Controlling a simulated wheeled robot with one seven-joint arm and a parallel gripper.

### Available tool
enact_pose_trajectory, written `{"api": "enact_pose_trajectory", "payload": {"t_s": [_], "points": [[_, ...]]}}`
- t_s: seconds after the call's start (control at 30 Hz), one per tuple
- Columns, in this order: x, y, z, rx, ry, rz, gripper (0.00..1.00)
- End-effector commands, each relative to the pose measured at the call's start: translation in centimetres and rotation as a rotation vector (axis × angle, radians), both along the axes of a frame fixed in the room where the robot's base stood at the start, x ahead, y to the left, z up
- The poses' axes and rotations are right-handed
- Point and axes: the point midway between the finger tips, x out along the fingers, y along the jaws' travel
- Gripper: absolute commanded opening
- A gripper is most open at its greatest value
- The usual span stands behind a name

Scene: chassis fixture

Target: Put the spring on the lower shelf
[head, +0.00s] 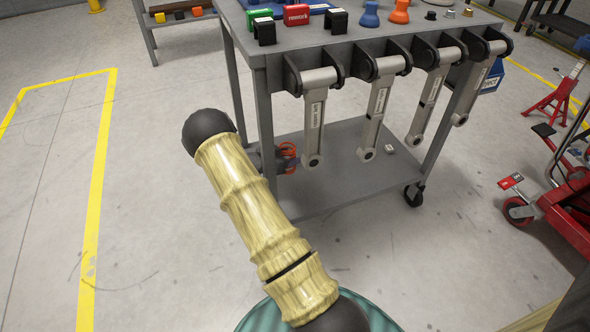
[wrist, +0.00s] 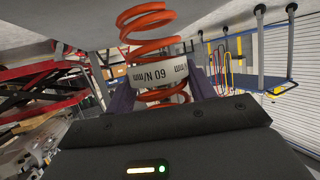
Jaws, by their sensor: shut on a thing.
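The orange coil spring (head: 289,150) is small in the head view, at the left side of the grey cart, just at the lower shelf. In the wrist view the spring (wrist: 150,40) stands large, with a pale band marked 60 N/mm that reads upside down. My gripper (head: 281,160) is shut on it, with purple fingers (wrist: 162,88) on both sides of the band. The lower shelf (head: 345,185) is a flat grey plate. I cannot tell whether the spring touches it. My arm hides part of the cart's left side.
Several grey link arms (head: 377,110) hang from the cart's top edge over the lower shelf. A small pale piece (head: 390,149) lies on the shelf's right part. The shelf's front middle is clear. A red jack (head: 560,195) stands at right.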

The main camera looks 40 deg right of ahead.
Motion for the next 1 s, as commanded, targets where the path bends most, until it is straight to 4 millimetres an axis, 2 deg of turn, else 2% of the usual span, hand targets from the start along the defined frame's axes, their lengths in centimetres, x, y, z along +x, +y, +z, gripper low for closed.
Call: {"api": "enact_pose_trajectory", "payload": {"t_s": [0.03, 0.1, 0.47, 0.77, 1.0], "points": [[0.0, 0.0, -1.0, -0.003, -0.002, 0.001, 0.18], [0.0, -0.1, -1.4, -0.003, -0.001, 0.0, 0.18], [0.0, -0.1, -1.6, -0.003, -0.001, 0.0, 0.18], [0.1, 0.1, -5.1, -0.004, -0.001, 0.002, 0.18], [0.1, 0.2, -5.0, -0.003, -0.002, 0.004, 0.18]]}}
